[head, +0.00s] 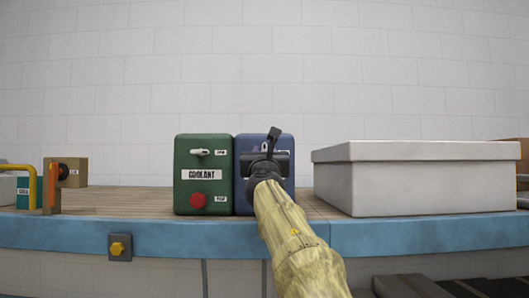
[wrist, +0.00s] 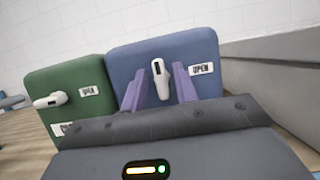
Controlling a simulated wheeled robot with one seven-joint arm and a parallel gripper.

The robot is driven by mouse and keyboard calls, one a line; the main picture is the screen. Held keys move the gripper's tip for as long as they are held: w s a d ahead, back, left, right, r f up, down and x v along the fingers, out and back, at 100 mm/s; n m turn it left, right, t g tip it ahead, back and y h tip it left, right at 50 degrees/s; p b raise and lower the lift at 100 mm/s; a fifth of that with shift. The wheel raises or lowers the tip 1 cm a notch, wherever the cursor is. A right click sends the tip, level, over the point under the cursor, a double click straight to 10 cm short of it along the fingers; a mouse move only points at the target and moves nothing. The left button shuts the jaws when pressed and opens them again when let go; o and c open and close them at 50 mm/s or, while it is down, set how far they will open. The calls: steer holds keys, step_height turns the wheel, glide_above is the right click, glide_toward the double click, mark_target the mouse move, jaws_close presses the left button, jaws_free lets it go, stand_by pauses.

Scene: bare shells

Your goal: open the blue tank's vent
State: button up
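The blue tank (head: 245,144) stands on the bench right of the green tank, mostly behind my gripper (head: 268,162) in the head view. In the wrist view the blue tank (wrist: 125,62) faces me. Its white vent lever (wrist: 161,86) stands roughly upright in the picture, with a dark slot near its top. An OPEN label (wrist: 202,69) is to the right of the lever. My gripper (wrist: 158,78) is open, its two purple fingers on either side of the lever. I see gaps between lever and fingers; I cannot tell whether the fingers reach the tank's face.
The green COOLANT tank (head: 203,188) stands close on the left, with its own white lever (head: 201,152) and a red knob (head: 198,200). A large pale box (head: 410,182) stands at the right.

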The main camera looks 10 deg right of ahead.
jaws_close()
steer(key=shift+m+h, duration=0.4)
steer(key=shift+m, duration=0.4)
steer(key=m+g+h+p, duration=0.1)
steer(key=m+g+p, duration=0.1)
steer(key=m, duration=0.5)
steer(key=m+g+h+p, duration=0.2)
steer(key=m+p, duration=0.1)
steer(key=m, duration=0.4)
steer(key=m+g+h+p, duration=0.2)
steer(key=m+g, duration=0.1)
steer(key=m, duration=0.3)
steer(key=shift+r+m, duration=0.15)
steer(key=shift+m, duration=0.25)
steer(key=shift+p, duration=0.3)
steer(key=shift+o, duration=1)
jaws_free()
